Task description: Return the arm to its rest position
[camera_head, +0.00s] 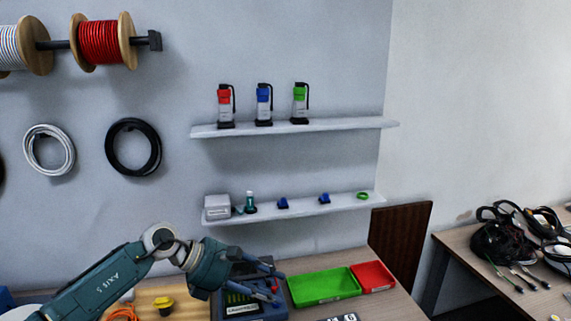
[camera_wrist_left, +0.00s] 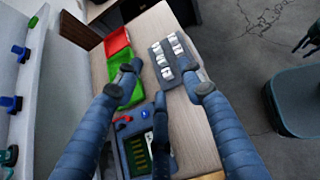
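My left arm comes in from the lower left in the head view. Its gripper (camera_head: 268,278) is over the blue device with a display and red knob (camera_head: 252,302), at the table's back. In the left wrist view the fingers of my left gripper (camera_wrist_left: 160,82) are spread apart with nothing between them. Beyond them lie the table, the blue device (camera_wrist_left: 138,140) and a grey tray with several white pieces (camera_wrist_left: 158,55). At the right edge of the wrist view a dark, finger-like part (camera_wrist_left: 312,38) seems to be my right gripper, mostly cut off.
A green tray (camera_head: 322,288) and a red tray (camera_head: 373,277) adjoin right of the device. A yellow item (camera_head: 164,304) and orange cable (camera_head: 124,314) lie left. Wall shelves (camera_head: 300,210) stand behind. A side table (camera_head: 470,243) holds cables (camera_head: 500,240).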

